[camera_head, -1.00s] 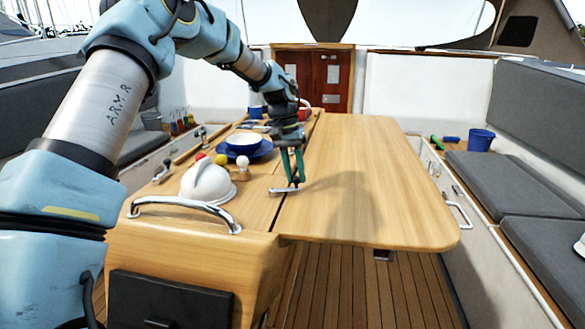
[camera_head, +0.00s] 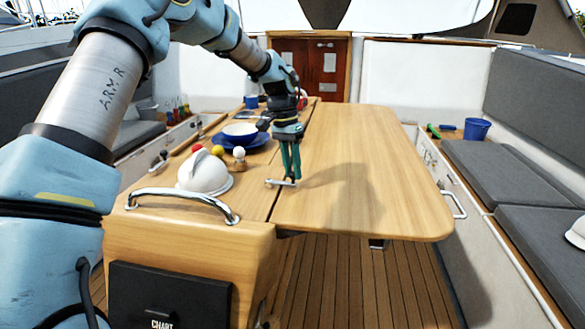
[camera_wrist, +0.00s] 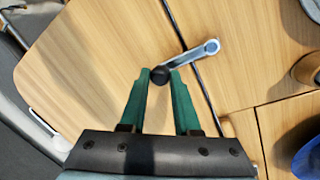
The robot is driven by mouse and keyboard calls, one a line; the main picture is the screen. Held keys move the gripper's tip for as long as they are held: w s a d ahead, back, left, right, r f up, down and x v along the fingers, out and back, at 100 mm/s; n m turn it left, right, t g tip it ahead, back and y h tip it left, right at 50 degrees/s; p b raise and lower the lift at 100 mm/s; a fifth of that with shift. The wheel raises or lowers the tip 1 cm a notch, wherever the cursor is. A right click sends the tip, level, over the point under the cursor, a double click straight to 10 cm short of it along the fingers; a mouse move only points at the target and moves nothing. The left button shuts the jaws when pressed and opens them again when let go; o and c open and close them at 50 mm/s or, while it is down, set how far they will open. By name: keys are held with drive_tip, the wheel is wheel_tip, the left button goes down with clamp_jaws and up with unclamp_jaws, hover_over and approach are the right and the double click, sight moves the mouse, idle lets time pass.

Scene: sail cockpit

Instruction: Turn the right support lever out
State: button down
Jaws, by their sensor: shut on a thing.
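The right support lever (camera_head: 280,183) is a short silver bar on the table, near its front end. In the wrist view the lever (camera_wrist: 190,57) runs from a round pivot on the centre board, across the dark seam, to a black knob (camera_wrist: 160,76) over the leaf. My gripper (camera_head: 290,180) reaches down from above to the lever's knob end. In the wrist view the green fingers of my gripper (camera_wrist: 160,75) are shut on the black knob, one on each side. The table leaf (camera_head: 370,190) lies flat and raised, with a dark bracket (camera_head: 378,244) under its front edge.
A white dome (camera_head: 205,173), small ball-topped pieces (camera_head: 239,154) and a blue plate with a bowl (camera_head: 240,131) stand left of the lever. A steel handrail (camera_head: 180,194) crosses the front of the centre board. The leaf's top is clear. Benches flank the table.

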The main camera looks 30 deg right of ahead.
drive_tip(key=shift+s, duration=0.1)
drive_tip(key=c, duration=0.6)
unclamp_jaws()
drive_tip(key=shift+c, duration=0.2)
wheel_tip(320, 180, up, 11)
drive_tip(key=w+b, duration=0.2)
drive_tip(key=shift+a+f+b, duration=0.15)
drive_tip(key=shift+a+b, duration=0.15)
drive_tip(key=shift+b, duration=0.05)
